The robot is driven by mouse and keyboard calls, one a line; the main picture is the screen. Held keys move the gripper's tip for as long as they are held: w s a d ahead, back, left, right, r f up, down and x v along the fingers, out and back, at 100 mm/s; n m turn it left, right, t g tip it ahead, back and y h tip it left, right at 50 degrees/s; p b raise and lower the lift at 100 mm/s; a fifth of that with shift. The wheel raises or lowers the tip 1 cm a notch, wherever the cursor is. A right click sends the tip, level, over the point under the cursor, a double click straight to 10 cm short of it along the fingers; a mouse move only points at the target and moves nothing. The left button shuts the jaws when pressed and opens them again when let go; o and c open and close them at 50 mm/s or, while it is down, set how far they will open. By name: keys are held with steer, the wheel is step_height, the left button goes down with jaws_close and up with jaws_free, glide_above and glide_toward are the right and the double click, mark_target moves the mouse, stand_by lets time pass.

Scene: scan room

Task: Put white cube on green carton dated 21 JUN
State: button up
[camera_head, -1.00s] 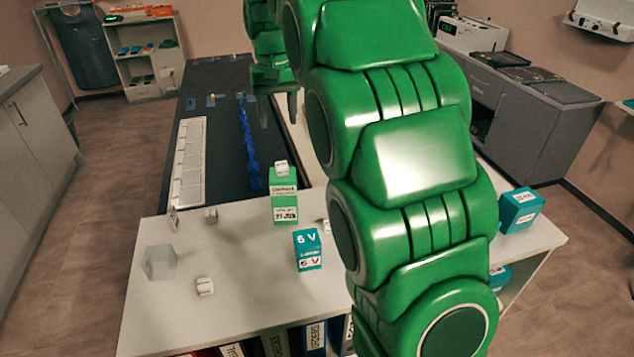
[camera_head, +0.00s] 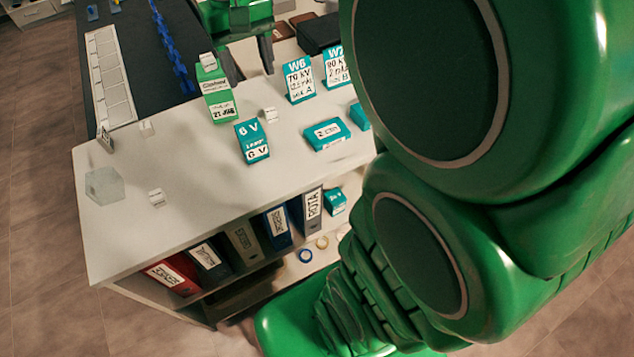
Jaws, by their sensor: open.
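The green carton (camera_head: 219,104) stands upright on the white table, with a dated label on its lower front that looks like 21 JUN. A white cube (camera_head: 208,61) sits on its top. My gripper (camera_head: 249,58) is open, fingers pointing down, behind and to the right of the carton. Its left finger shows close beside the cube and carton; I cannot tell whether it touches. Nothing shows between the fingers. Other white cubes lie on the table: one right of the carton (camera_head: 270,115), one at left (camera_head: 146,128) and one near the front (camera_head: 157,198).
A teal 6 V carton (camera_head: 252,142) stands in front of the green one. Teal cartons W6 (camera_head: 299,81) and W7 (camera_head: 336,66) stand at right, near a lying teal box (camera_head: 327,134). A clear block (camera_head: 104,185) is at left. My arm covers the right side.

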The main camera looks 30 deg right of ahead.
steer(key=s+f, duration=0.4)
steer(key=s, duration=0.6)
steer(key=s+d+f+g, duration=0.1)
steer(key=s+f, duration=0.3)
steer(key=s, duration=0.7)
steer(key=shift+f, duration=0.3)
